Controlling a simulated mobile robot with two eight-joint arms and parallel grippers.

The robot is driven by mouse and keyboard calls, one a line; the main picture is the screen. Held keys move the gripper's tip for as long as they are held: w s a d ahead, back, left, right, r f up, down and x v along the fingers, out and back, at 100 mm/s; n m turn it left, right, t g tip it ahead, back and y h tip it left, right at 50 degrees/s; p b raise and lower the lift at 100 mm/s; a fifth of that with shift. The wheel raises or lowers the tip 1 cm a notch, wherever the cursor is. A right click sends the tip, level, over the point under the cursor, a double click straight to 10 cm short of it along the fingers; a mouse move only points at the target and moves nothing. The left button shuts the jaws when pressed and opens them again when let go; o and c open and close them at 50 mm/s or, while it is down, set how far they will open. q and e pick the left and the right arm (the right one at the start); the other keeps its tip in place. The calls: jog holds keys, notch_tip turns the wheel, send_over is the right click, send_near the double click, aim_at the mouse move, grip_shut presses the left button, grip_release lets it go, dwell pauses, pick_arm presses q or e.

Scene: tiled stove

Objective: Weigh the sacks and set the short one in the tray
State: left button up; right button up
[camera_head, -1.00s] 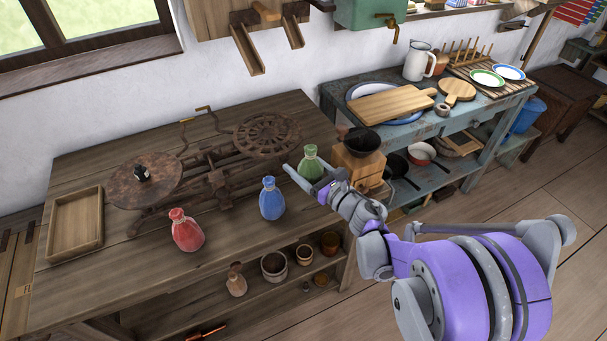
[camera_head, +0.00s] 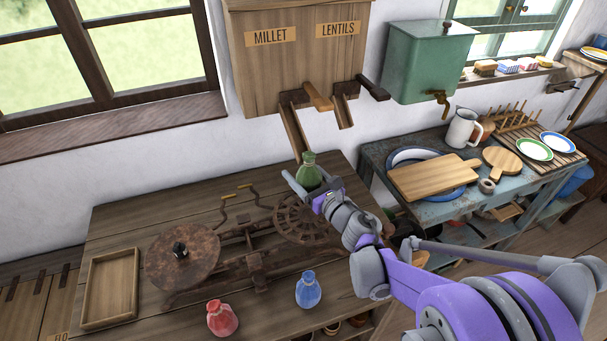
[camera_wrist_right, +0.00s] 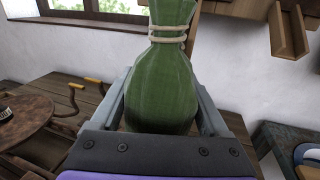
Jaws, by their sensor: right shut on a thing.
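My right gripper (camera_head: 308,187) is shut on the green sack (camera_head: 308,170) and holds it upright above the right pan of the rusty scale. In the right wrist view the green sack (camera_wrist_right: 162,85), tied with cord at its neck, sits between the two fingers. The red sack (camera_head: 222,319) and the blue sack (camera_head: 308,290) stand on the table in front of the scale. The wooden tray (camera_head: 134,290) at the left looks empty. My left gripper is out of view.
A wall dispenser (camera_head: 300,60) labelled millet and lentils has chutes hanging down close behind the green sack. A green tank (camera_head: 430,65) hangs right of it. A blue side table (camera_head: 432,205) with boards and plates stands at the right.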

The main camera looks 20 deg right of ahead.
jog(key=shift+s+f+b, duration=0.45)
jog(key=shift+f+b, duration=0.1)
jog(key=shift+f, duration=0.25)
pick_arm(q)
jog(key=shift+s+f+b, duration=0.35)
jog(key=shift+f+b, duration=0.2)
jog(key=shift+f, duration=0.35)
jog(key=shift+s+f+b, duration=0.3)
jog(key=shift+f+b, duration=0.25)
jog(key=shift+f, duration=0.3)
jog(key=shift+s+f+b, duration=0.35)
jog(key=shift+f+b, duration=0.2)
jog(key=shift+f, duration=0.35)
pick_arm(e)
jog(key=shift+w+f, duration=0.15)
jog(key=shift+f, duration=2.4)
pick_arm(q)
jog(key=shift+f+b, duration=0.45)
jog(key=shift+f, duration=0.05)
pick_arm(e)
jog(key=shift+f, duration=0.6)
jog(key=o, duration=1.4)
jog(key=v, duration=1.1)
jog(key=shift+a+b, duration=0.1)
jog(key=shift+b, duration=0.2)
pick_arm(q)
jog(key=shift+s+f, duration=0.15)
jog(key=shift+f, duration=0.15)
